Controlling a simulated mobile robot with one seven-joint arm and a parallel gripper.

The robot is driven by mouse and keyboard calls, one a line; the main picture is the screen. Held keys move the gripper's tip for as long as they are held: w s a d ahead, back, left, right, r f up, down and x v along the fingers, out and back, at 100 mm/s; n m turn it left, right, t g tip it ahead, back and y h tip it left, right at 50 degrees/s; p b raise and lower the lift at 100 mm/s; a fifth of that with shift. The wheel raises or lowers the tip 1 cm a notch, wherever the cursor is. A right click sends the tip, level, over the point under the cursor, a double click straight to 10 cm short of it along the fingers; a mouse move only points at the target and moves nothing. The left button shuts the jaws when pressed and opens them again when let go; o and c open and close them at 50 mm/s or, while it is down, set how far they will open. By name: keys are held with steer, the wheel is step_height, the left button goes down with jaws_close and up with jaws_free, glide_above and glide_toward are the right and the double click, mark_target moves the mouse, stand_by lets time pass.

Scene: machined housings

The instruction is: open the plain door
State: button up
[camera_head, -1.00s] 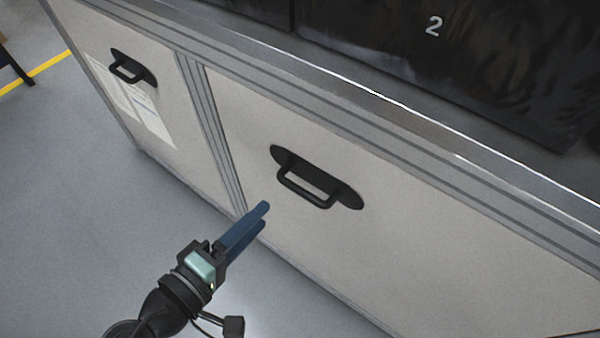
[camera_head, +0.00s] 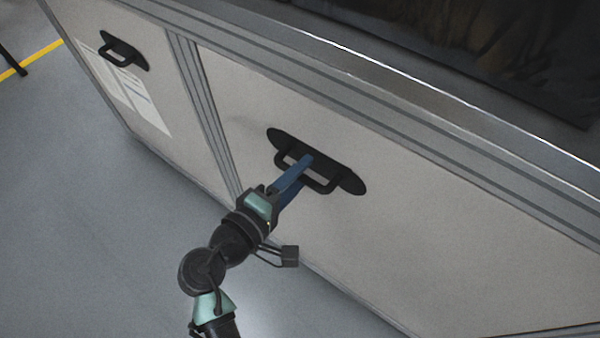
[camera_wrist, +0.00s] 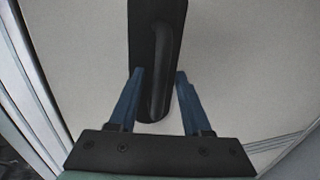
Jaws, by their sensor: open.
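The plain door (camera_head: 400,225) is a light grey panel without papers, and it looks shut. Its black bar handle (camera_head: 322,184) sits on a dark oval plate. In the wrist view the handle (camera_wrist: 161,75) runs up and down between the two blue fingers. My gripper (camera_head: 304,168) is open at the handle, with one finger on either side of the bar. In the wrist view the gripper (camera_wrist: 160,75) shows a gap between its fingers and the bar. Part of the handle is hidden behind the fingers in the head view.
A second door (camera_head: 125,75) at the left has papers (camera_head: 130,88) and its own black handle (camera_head: 122,52). A metal frame post (camera_head: 203,105) stands between the doors. A metal edge (camera_head: 400,82) runs above them. The grey floor (camera_head: 90,220) is clear at the left.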

steer(key=shift+w+d, duration=0.1)
steer(key=shift+w, duration=0.05)
jaws_close()
stand_by(1.4)
